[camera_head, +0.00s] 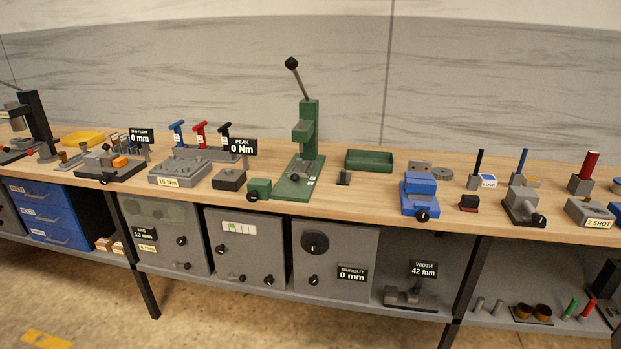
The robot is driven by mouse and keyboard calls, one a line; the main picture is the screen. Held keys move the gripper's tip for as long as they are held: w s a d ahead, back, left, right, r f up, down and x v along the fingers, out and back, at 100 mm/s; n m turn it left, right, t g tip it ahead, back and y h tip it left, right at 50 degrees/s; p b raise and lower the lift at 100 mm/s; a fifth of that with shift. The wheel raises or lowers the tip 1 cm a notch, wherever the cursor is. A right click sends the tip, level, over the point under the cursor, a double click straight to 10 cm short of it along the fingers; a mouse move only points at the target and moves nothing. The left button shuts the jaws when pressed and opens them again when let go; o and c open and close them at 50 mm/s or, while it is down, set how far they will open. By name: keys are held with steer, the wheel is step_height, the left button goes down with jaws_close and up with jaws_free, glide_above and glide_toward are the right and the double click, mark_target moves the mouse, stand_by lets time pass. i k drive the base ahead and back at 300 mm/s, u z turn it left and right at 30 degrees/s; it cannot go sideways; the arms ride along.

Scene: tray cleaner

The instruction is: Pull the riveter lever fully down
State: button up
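The green riveter (308,130) stands upright on the wooden workbench near the middle of the head view. Its lever (299,79) is a thin grey rod with a black ball knob (291,63). The lever rises from the top of the green column and tilts up and to the left. The riveter's green base (300,182) reaches toward the bench's front edge. A small dark round part lies on the base. My gripper is not in view.
A small green block (259,188) and a dark grey block (229,179) stand left of the riveter. A green tray (369,160) and a blue vise-like device (420,190) stand to its right. The floor shows in front.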

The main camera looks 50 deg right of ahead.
mark_target(291, 63)
steer(key=u, duration=1.2)
steer(key=k, duration=0.1)
steer(key=z, duration=2.6)
steer(key=i, duration=0.6)
steer(key=z, duration=0.15)
steer(key=k, duration=0.55)
steer(key=u, duration=0.15)
